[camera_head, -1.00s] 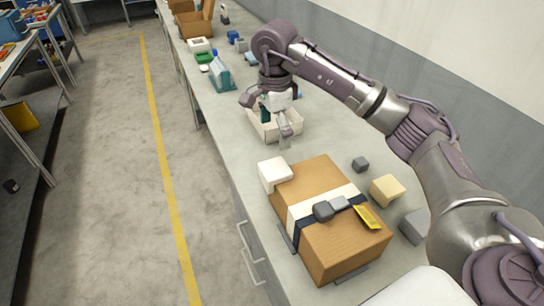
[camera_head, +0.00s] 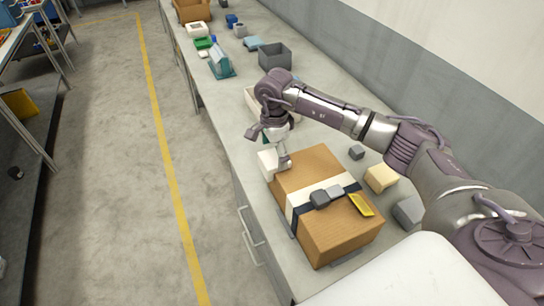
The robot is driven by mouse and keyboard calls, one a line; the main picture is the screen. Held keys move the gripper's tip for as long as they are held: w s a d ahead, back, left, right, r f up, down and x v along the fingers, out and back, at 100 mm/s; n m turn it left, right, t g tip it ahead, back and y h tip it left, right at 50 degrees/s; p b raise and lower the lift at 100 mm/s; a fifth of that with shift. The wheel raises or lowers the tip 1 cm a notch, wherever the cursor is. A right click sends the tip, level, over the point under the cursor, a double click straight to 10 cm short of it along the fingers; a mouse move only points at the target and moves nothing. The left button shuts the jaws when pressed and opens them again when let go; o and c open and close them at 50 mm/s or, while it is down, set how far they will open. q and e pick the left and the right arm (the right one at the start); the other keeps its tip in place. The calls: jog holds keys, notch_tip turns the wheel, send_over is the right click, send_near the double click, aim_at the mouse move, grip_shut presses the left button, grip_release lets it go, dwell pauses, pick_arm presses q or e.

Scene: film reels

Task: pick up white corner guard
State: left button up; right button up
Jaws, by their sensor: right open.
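The white corner guard (camera_head: 266,164) sits on the far left corner of a brown cardboard box (camera_head: 335,231) on the bench. My right gripper (camera_head: 284,163) is open and points down at the guard's right side, close to the box's far edge. It partly covers the guard, and I cannot tell whether a fingertip touches it. My left gripper is not in view.
The box carries a white and dark strap, a grey buckle (camera_head: 321,199) and a yellow tag (camera_head: 361,205). Grey blocks (camera_head: 408,211) and a cream block (camera_head: 381,178) lie to its right. A white tray (camera_head: 252,101) stands behind my gripper, and a grey bin (camera_head: 275,56) stands further back.

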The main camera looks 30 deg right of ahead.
jog(key=shift+f, duration=1.05)
jog(key=c, duration=1.1)
jog(key=shift+r, duration=0.15)
